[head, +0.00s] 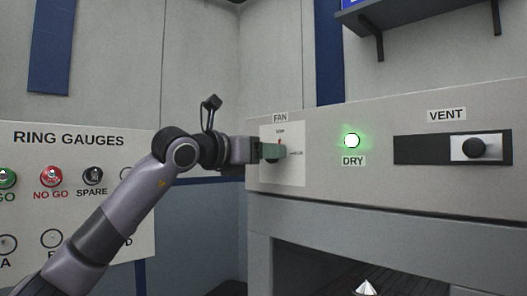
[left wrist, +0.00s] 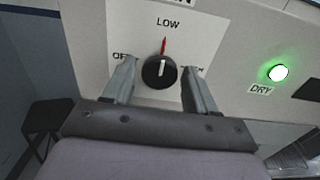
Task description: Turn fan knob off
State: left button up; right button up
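The fan knob (left wrist: 159,71) is a round black knob on a white plate (head: 296,170) on the grey panel. In the left wrist view its white line points up, and a red pointer above it stands at LOW. The OFF label is left of it, partly hidden by a finger. My left gripper (left wrist: 158,88) is open, with one finger on each side of the knob and visible gaps between. In the head view the left gripper (head: 270,151) covers most of the knob. My right gripper is in neither view.
A lit green DRY lamp (head: 352,141) is right of the fan plate. Further right is a VENT slider with a black knob (head: 474,148). A ring gauge board (head: 70,150) hangs at left. A shelf (head: 430,22) is above, an opening below the panel.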

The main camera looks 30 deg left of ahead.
pick_arm(q)
jog(key=c, duration=0.6)
jog(key=shift+c, duration=0.2)
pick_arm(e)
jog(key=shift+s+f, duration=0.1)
pick_arm(q)
jog(key=shift+n, duration=0.3)
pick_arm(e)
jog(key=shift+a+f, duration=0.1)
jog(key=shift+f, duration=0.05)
pick_arm(q)
jog(key=shift+a+f+n+b, duration=0.1)
jog(key=shift+n+b, duration=1.2)
jog(key=shift+n, duration=3)
jog(key=shift+a+f+n+b, duration=0.1)
jog(key=shift+n+b, duration=1.15)
jog(key=shift+n, duration=3.05)
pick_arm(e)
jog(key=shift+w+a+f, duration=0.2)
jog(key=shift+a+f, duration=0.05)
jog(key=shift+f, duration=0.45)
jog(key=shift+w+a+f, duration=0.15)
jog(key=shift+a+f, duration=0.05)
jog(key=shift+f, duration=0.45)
pick_arm(q)
jog(key=o, duration=1)
